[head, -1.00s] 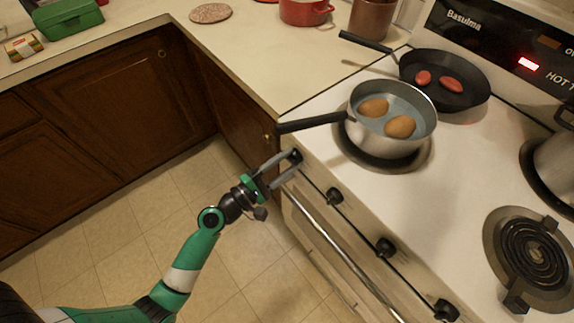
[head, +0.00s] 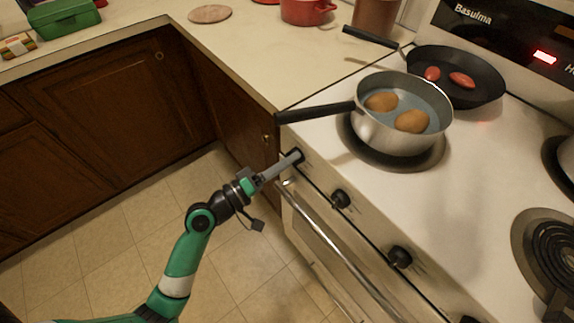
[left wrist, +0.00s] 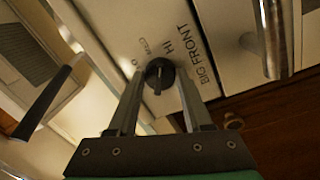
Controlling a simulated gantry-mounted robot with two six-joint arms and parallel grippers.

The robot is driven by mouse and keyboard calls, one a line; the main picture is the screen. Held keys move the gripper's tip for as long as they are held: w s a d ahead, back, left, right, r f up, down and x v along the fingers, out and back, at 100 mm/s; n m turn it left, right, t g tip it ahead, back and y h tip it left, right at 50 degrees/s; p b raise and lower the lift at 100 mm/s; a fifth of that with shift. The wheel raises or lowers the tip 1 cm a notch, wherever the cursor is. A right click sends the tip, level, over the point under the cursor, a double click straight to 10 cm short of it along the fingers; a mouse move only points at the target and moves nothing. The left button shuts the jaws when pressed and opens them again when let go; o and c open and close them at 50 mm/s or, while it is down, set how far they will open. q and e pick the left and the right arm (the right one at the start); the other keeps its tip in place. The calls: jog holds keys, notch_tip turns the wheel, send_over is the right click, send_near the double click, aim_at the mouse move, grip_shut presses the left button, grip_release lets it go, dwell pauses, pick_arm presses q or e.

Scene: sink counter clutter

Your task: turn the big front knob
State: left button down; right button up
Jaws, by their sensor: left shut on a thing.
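The big front knob (left wrist: 160,75) is black and round, on the pale stove front. The letters "BIG FRONT", "HI" and "MED" are printed beside it in the left wrist view. In the head view this knob (head: 299,155) is the one nearest the counter, at the left end of the knob row. My left gripper (head: 293,160) reaches it from the front left. In the left wrist view the two fingers of my left gripper (left wrist: 160,88) are on either side of the knob and shut on it. My right gripper is not in view.
Other black knobs (head: 340,198) sit along the stove front, above the oven handle (head: 335,245). A pot (head: 400,125) with two brown items stands on the front burner, its handle (head: 315,112) jutting over the counter edge. A pan (head: 455,80) with two red items is behind.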

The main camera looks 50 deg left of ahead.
pick_arm(q)
jog(key=shift+m+b, duration=0.4)
jog(key=shift+m, duration=0.7)
jog(key=shift+c, duration=1.6)
grip_release()
jog(key=shift+s+a, duration=0.1)
jog(key=shift+s, duration=0.05)
jog(key=s+a+p, duration=0.1)
jog(key=s+p, duration=0.1)
jog(key=s, duration=0.9)
jog(key=shift+s+a+f, duration=0.15)
jog(key=shift+f, duration=0.15)
